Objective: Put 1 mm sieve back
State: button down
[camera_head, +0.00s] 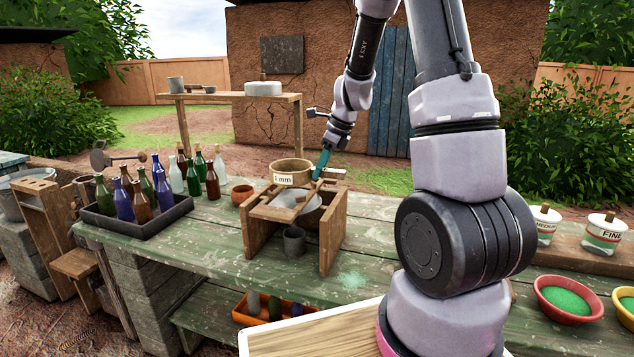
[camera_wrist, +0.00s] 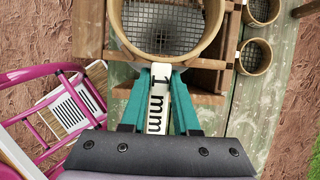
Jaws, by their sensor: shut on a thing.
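The 1 mm sieve (camera_head: 291,166) is a round tan ring, with its label facing the head camera. The wrist view shows the sieve's mesh (camera_wrist: 163,28) from above. My gripper (camera_head: 322,165) has its teal fingers shut on the sieve at its right side; in the wrist view a white "1 mm" strip shows between the fingers (camera_wrist: 160,85). The sieve appears over or at the back of a wooden stand (camera_head: 260,240); I cannot tell if they touch. A pale round dish (camera_head: 297,197) shows in the stand's top.
Two smaller mesh sieves (camera_wrist: 262,10) (camera_wrist: 255,56) lie beside the stand in the wrist view. A grey cup (camera_head: 293,243) is under the stand. A bottle tray (camera_head: 150,226) and brown pot (camera_head: 242,195) stand left on the green bench (camera_head: 215,248). Coloured bowls (camera_head: 567,298) are right.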

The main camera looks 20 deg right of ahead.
aim_at(322, 176)
jog(key=shift+f, duration=1.9)
jog(key=shift+f, duration=0.3)
jog(key=c, duration=0.7)
grip_release()
jog(key=shift+o, duration=0.2)
jog(key=shift+r, duration=0.1)
